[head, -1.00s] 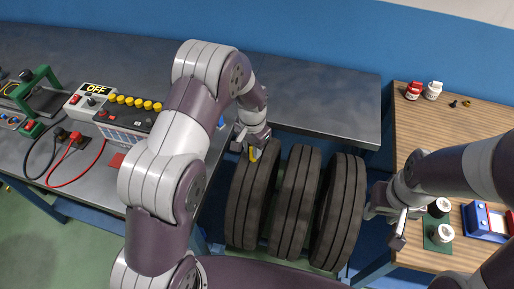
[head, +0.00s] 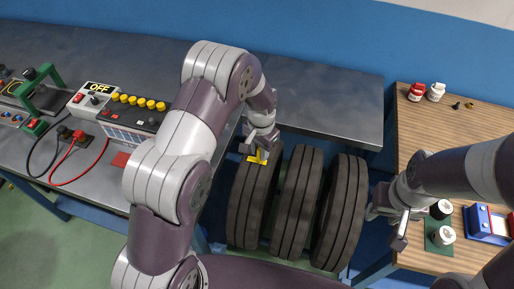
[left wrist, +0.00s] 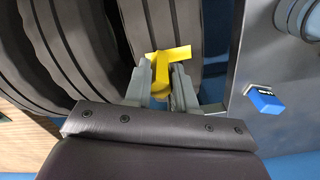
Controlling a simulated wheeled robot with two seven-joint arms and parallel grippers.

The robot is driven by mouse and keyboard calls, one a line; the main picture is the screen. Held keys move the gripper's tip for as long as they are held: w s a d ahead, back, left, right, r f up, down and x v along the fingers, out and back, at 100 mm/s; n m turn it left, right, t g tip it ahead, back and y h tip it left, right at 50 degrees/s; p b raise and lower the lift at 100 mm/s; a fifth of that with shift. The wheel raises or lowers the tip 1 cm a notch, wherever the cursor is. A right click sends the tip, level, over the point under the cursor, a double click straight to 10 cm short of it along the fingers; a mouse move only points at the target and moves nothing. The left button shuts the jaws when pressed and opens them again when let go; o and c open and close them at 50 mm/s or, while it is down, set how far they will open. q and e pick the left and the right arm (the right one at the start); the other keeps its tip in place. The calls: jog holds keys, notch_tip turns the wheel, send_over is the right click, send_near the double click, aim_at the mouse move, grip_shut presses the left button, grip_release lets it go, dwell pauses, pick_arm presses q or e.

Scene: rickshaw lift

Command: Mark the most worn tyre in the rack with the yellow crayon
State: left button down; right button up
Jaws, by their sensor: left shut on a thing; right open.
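Three dark tyres stand side by side in the rack: a left tyre (head: 247,205), a middle tyre (head: 295,205) and a right tyre (head: 341,212). Grooves show on their treads; I cannot compare wear surely. My left gripper (head: 262,146) is shut on the yellow crayon (left wrist: 157,72), at the top of the left tyre (left wrist: 165,22). A yellow stripe (left wrist: 178,52) lies across that tyre's tread, with the crayon's tip at it. My right gripper (head: 388,224) is open and empty, right of the right tyre. The rack is mostly hidden.
A grey bench (head: 330,100) runs behind the tyres, with a control box (head: 135,115) and cables on its left part. A wooden table (head: 415,140) at right holds small bottles (head: 426,92), dark and white pots (head: 443,236) and a blue-red device (head: 488,222).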

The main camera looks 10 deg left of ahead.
pick_arm(q)
jog(key=shift+a, duration=0.1)
jog(key=shift+w+a+r, duration=0.1)
jog(key=shift+a+r, duration=0.05)
jog(key=shift+a, duration=0.9)
jog(key=shift+d, duration=0.25)
jog(key=shift+d, duration=0.35)
notch_tip(320, 180, up, 7)
jog(key=p, duration=0.6)
